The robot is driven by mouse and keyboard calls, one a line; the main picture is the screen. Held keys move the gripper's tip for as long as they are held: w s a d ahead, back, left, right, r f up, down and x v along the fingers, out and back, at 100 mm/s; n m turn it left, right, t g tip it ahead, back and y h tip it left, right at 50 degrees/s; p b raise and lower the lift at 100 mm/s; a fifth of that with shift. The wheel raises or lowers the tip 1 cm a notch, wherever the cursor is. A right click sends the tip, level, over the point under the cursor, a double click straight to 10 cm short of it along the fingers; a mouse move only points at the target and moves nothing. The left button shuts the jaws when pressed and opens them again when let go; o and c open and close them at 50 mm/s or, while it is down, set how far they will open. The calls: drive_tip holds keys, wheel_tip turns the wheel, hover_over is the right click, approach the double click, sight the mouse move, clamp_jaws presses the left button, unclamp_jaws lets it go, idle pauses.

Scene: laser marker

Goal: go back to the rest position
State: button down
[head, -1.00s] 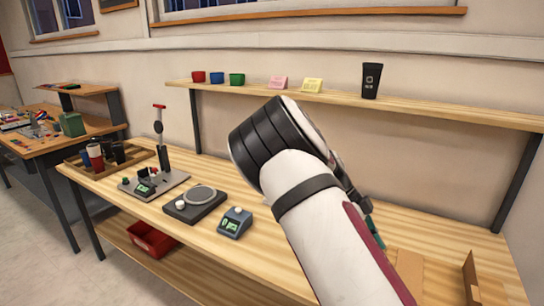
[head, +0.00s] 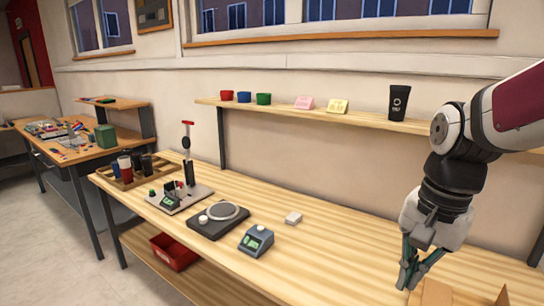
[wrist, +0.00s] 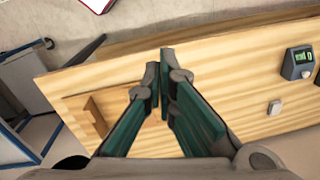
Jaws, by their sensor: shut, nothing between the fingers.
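My gripper (head: 406,284) hangs from my arm at the right of the head view, pointing down over the right part of the wooden workbench (head: 320,255). Its green-sided fingers also show in the wrist view (wrist: 164,72), tips together with nothing held.
A small white block (head: 293,218), a blue-grey display unit (head: 256,240), a round-plate device (head: 218,220) and a lever press (head: 188,172) stand on the bench. A shelf (head: 330,115) behind holds cups, cards and a black tumbler (head: 398,102). The bench middle is clear.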

drive_tip(key=s+a+r+n+t, duration=0.1)
drive_tip(key=s+n, duration=0.3)
drive_tip(key=s, duration=0.2)
drive_tip(key=s+a+r+n+t, duration=0.2)
drive_tip(key=s+n, duration=0.3)
drive_tip(key=s, duration=0.1)
drive_tip(key=shift+r+t+h, duration=0.15)
drive_tip(key=shift+t+h, duration=0.15)
drive_tip(key=shift+h, duration=0.1)
